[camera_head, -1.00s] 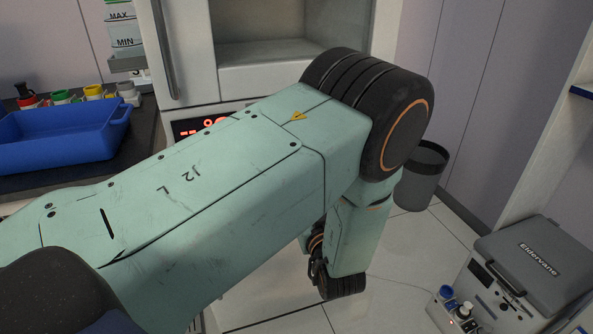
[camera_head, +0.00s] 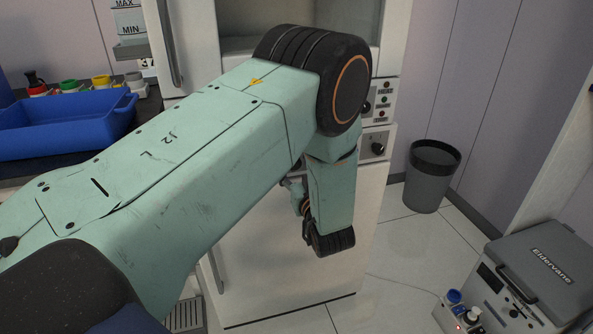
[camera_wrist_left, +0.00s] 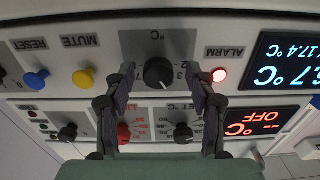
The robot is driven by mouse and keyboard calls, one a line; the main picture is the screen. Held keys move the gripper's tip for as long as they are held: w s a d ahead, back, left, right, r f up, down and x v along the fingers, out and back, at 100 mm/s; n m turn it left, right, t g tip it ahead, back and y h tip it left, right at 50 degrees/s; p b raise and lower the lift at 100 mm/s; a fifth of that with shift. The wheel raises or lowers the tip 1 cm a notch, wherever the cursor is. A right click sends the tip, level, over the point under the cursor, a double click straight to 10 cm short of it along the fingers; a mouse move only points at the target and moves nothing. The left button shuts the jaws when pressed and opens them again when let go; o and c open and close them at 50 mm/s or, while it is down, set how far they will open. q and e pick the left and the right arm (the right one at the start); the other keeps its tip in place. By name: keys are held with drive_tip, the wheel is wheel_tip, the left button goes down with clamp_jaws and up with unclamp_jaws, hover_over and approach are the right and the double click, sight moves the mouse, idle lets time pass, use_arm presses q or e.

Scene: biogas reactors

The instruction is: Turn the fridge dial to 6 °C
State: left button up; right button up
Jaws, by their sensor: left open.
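The fridge dial (camera_wrist_left: 158,73) is a black round knob on a dark scale plate marked °C, seen upside down in the left wrist view. My left gripper (camera_wrist_left: 160,82) is open, with one finger on each side of the dial. I cannot tell whether the fingers touch it. The scale numbers are partly covered, so the setting is unclear. A blue-lit display (camera_wrist_left: 288,62) beside it is upside down and cut off by the frame edge. In the head view, my left arm hides the dial and most of the gripper in front of the white fridge (camera_head: 283,275). My right gripper is not in view.
Around the dial are a lit red alarm lamp (camera_wrist_left: 220,75), a yellow mute button (camera_wrist_left: 83,78), a blue reset button (camera_wrist_left: 36,79) and a red knob (camera_wrist_left: 124,133). A blue tray (camera_head: 60,135) sits at left. A grey bin (camera_head: 430,180) stands right of the fridge.

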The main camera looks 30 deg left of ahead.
use_arm(q)
drive_tip(key=shift+w+a, duration=0.1)
drive_tip(key=shift+w, duration=0.1)
drive_tip(key=c, duration=1.2)
drive_tip(key=shift+o, duration=0.2)
